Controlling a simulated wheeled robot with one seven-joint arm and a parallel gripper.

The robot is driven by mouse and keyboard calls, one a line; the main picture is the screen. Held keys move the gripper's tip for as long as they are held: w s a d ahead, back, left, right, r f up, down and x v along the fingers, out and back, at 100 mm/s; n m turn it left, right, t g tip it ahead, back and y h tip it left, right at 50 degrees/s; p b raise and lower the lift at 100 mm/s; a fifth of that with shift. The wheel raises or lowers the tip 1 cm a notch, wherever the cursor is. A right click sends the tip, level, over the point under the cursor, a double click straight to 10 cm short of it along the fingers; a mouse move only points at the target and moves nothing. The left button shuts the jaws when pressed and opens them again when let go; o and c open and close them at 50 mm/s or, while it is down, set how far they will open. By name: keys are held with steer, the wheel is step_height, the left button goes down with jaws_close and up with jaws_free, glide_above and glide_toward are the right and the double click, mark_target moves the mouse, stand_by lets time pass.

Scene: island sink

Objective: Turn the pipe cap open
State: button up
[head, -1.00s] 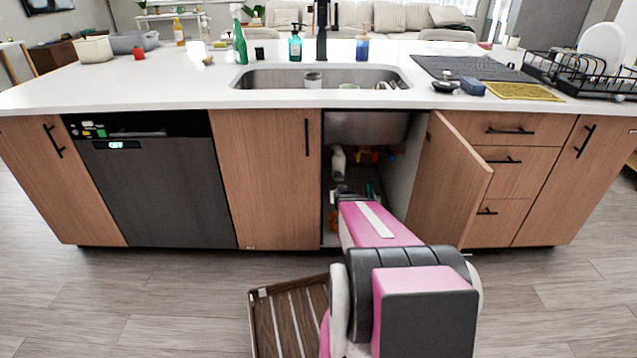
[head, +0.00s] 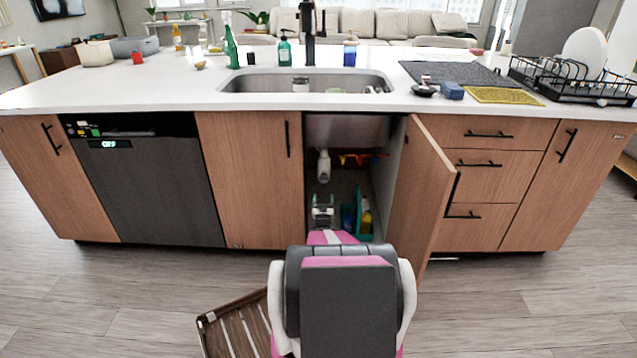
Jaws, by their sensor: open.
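A white drain pipe (head: 323,167) hangs under the sink inside the open cabinet. Its lower end is a rounded white piece; I cannot make out a separate cap on it. My gripper (head: 322,203) is inside the cabinet opening, just below the pipe in the picture. Its two fingers are apart and nothing shows between them. I cannot tell how far the pipe is behind them. My arm hides the cabinet floor in front.
The open cabinet door (head: 424,190) stands at the right of the opening. Red and yellow pipe parts (head: 360,159) lie right of the pipe. A teal caddy (head: 348,217) and a yellow bottle (head: 366,222) stand at the right inside. A slatted wooden piece (head: 240,325) lies on the floor.

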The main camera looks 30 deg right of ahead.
mark_target(324, 180)
steer(key=x, duration=1)
steer(key=c, duration=0.8)
